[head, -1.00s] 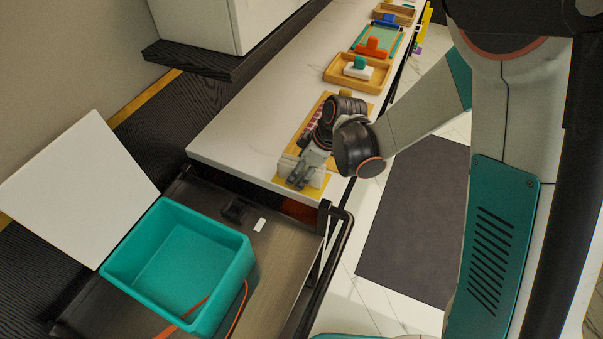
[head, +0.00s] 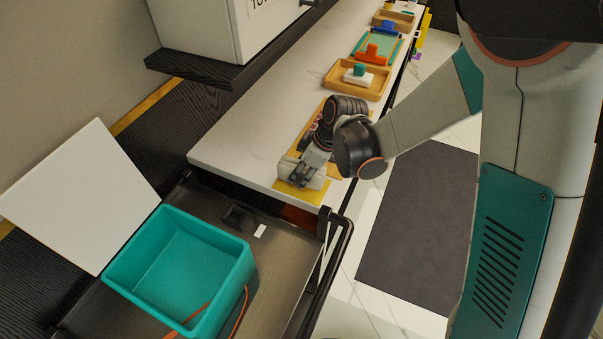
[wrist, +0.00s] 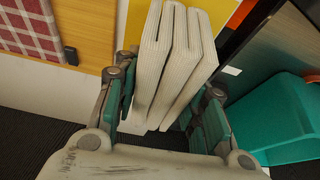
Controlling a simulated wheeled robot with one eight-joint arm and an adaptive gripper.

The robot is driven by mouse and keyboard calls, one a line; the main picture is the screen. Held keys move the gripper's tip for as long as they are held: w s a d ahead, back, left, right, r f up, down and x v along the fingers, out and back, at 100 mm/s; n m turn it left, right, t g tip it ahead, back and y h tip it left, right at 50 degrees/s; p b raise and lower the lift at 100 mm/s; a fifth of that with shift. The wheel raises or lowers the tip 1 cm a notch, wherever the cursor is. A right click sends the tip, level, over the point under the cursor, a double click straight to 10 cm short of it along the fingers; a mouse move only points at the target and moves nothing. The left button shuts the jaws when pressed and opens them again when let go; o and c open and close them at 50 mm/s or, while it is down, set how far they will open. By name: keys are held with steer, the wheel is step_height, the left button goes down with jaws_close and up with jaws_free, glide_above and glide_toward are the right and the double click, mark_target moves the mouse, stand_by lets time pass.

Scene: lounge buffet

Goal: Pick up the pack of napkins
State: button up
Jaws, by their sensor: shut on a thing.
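The pack of napkins (wrist: 172,65) is a white, ribbed, folded stack between my fingers in the wrist view. My gripper (wrist: 165,115) is shut on it, with one dark-green finger against each side. In the head view my gripper (head: 300,178) is at the near end of the white counter, over a yellow mat (head: 305,194). Only small pale parts of the napkins (head: 318,180) show there beside the fingers. I cannot tell whether the pack still touches the mat.
A teal bin (head: 245,262) stands on a dark cart just below the counter's near end. A white panel (head: 75,195) leans left of it. Wooden trays (head: 335,83) with handled blocks line the counter beyond my arm. A red checked cloth (wrist: 35,28) lies on a wooden board.

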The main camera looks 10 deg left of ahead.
step_height(320, 180, up, 18)
steer(key=p, duration=0.6)
